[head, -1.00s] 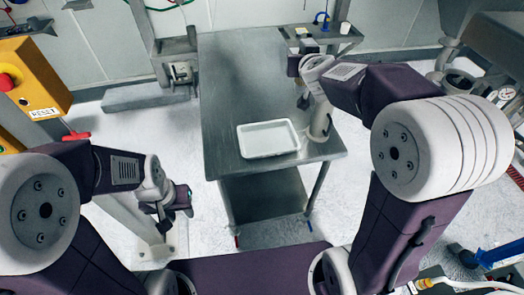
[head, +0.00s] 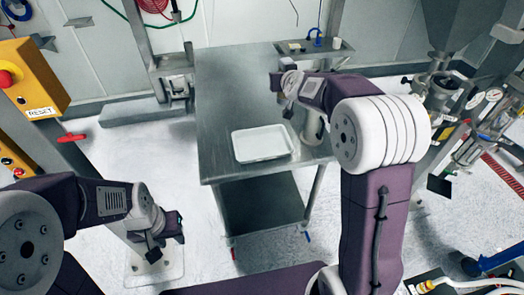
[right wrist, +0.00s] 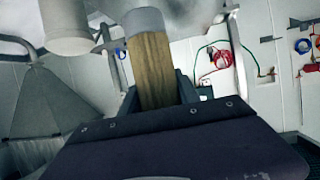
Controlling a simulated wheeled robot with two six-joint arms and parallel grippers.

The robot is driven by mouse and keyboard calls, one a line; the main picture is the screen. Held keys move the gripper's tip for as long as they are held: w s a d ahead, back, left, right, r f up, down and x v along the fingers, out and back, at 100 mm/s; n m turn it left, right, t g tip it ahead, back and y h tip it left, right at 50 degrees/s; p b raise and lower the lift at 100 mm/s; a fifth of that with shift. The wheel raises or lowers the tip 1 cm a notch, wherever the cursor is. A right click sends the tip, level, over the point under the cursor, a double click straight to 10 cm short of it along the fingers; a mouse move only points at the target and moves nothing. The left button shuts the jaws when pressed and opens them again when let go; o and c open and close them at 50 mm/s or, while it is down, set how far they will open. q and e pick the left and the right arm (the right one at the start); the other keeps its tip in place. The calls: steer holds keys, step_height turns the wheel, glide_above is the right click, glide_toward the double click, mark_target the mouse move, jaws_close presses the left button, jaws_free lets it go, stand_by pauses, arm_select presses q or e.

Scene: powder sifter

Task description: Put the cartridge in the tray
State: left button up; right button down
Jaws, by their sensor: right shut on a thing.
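A shallow white tray (head: 262,144) lies empty near the front of the steel table (head: 228,95) in the head view. My right gripper (head: 277,82) is above the table, behind and slightly right of the tray. In the right wrist view it is shut on the cartridge (right wrist: 155,70), a brownish cylinder with a grey end. The cartridge is too hidden to make out in the head view. My left gripper (head: 168,232) hangs left of the table, away from the tray; its jaw gap is unclear.
A white upright piece (head: 313,125) shows at the table's right side, partly hidden by my right arm. A small side shelf (head: 308,46) carries a cup. A yellow control box (head: 32,78) stands left. Machinery (head: 460,95) fills the right. The tabletop left of the tray is clear.

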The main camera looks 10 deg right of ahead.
steer(key=w+a+f+n+y+b, duration=0.1)
steer(key=w+f+n+y+b, duration=0.35)
steer(key=f, duration=1.05)
steer(key=m+h+b, duration=0.2)
steer(key=b, duration=0.2)
glide_above(271, 139)
step_height(271, 139, down, 7)
steer(key=f, duration=0.3)
steer(key=shift+s+f, duration=0.2)
steer(key=shift+f, duration=0.2)
steer(key=shift+w+f, duration=0.15)
steer(key=shift+f, duration=0.1)
steer(key=c, duration=0.9)
jaws_free()
